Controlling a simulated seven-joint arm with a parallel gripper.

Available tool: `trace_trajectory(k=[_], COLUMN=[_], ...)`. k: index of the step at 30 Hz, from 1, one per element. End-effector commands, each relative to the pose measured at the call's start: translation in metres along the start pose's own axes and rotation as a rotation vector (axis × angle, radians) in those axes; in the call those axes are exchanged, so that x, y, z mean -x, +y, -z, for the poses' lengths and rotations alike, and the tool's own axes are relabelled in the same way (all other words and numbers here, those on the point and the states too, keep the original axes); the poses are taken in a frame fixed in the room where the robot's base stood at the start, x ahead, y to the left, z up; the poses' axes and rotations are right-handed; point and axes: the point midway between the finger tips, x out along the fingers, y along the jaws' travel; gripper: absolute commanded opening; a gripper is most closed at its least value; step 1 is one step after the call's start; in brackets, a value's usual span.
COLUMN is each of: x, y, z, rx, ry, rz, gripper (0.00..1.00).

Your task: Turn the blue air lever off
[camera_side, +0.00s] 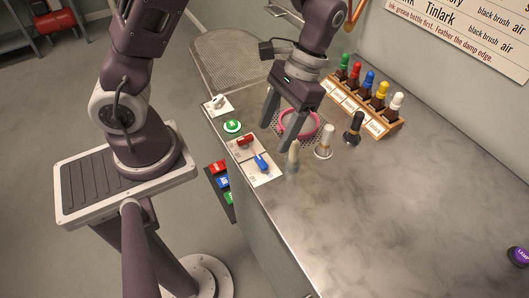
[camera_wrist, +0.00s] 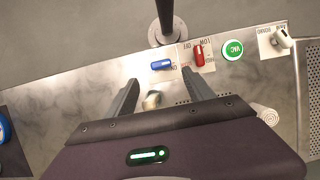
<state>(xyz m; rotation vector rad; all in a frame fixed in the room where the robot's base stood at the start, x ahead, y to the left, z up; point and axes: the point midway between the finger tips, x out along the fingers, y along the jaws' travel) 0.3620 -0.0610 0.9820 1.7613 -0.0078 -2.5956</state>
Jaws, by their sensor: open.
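The blue air lever (camera_side: 262,163) sits on a white labelled plate (camera_side: 264,177) near the bench's front edge, beside a red lever (camera_side: 245,141). In the wrist view the blue lever (camera_wrist: 162,64) lies ahead of my fingertips, and the red lever (camera_wrist: 199,55) stands to its right. My gripper (camera_side: 276,136) is open and empty, pointing down above the bench, apart from the blue lever. In the wrist view its two fingers (camera_wrist: 160,88) are spread, with a pale-topped brush partly visible between them. The lettering on the plate is too small to read fully.
A green VAC button (camera_side: 232,126) and a white knob (camera_side: 218,102) lie along the same edge. A rack of coloured bottles (camera_side: 365,95) stands by the wall. The bench's right is mostly clear.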

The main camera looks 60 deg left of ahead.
Motion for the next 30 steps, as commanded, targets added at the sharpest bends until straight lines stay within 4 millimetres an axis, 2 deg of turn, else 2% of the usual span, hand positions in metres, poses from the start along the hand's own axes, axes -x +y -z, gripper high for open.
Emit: trace_trajectory(k=[12,16,22,30], x=[-0.068,-0.076,-0.076,-0.075], y=[-0.001,-0.002,-0.002,-0.001], z=[0.0,0.0,0.001,0.001], rx=[0.001,0.002,0.001,0.001], ry=[-0.019,-0.016,-0.015,-0.014], rz=[0.007,0.007,0.007,0.007], gripper=[0.62,0.62,0.62,0.09])
